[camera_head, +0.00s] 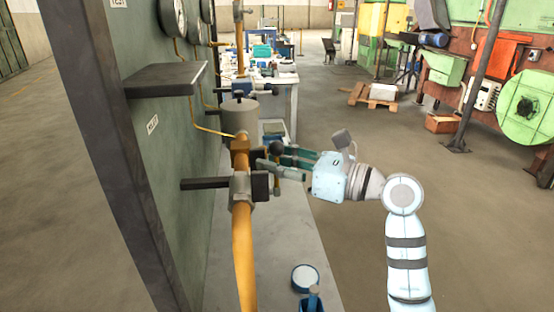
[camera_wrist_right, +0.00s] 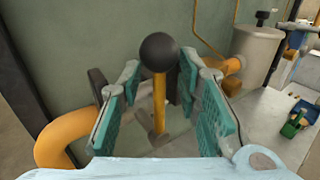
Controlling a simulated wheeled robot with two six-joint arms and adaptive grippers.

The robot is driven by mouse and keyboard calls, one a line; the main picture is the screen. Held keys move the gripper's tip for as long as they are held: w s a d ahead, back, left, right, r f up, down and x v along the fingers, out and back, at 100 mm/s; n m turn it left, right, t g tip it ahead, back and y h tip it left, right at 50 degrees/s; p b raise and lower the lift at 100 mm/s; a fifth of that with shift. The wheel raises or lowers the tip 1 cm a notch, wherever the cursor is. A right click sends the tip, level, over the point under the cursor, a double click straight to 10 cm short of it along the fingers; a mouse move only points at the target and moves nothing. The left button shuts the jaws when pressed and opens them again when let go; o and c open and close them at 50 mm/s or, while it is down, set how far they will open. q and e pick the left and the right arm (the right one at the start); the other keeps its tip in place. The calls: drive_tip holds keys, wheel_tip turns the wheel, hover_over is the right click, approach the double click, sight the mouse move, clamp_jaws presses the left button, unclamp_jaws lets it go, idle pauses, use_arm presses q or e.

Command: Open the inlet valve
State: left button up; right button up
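The valve body (camera_head: 241,188) sits on a vertical yellow pipe beside a green panel. Its lever ends in a black ball knob (camera_head: 277,147). In the right wrist view the black ball knob (camera_wrist_right: 160,52) tops a yellow lever (camera_wrist_right: 159,102). My right gripper (camera_head: 281,160) reaches in from the right, at the knob. In its wrist view the teal fingers (camera_wrist_right: 160,72) are spread, one on each side of the lever, with gaps visible on both sides. My left gripper is not in view.
The yellow pipe (camera_head: 243,260) runs down in front. A dark shelf (camera_head: 166,80) juts from the green panel above left. A grey cylinder (camera_head: 240,117) stands behind the valve. A blue-rimmed round item (camera_head: 305,278) lies at the bottom. Open floor is at the right.

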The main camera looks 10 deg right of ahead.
drive_tip(key=shift+c, duration=0.2)
clamp_jaws()
drive_tip(key=s+n+b, duration=0.1)
drive_tip(key=b, duration=0.1)
drive_tip(key=n+y+b, duration=0.1)
drive_tip(key=b, duration=0.2)
drive_tip(key=shift+s+n+t, duration=0.3)
drive_tip(key=shift+s, duration=0.1)
drive_tip(key=shift+o, duration=0.2)
unclamp_jaws()
drive_tip(key=shift+f, duration=0.1)
drive_tip(key=shift+w, duration=0.1)
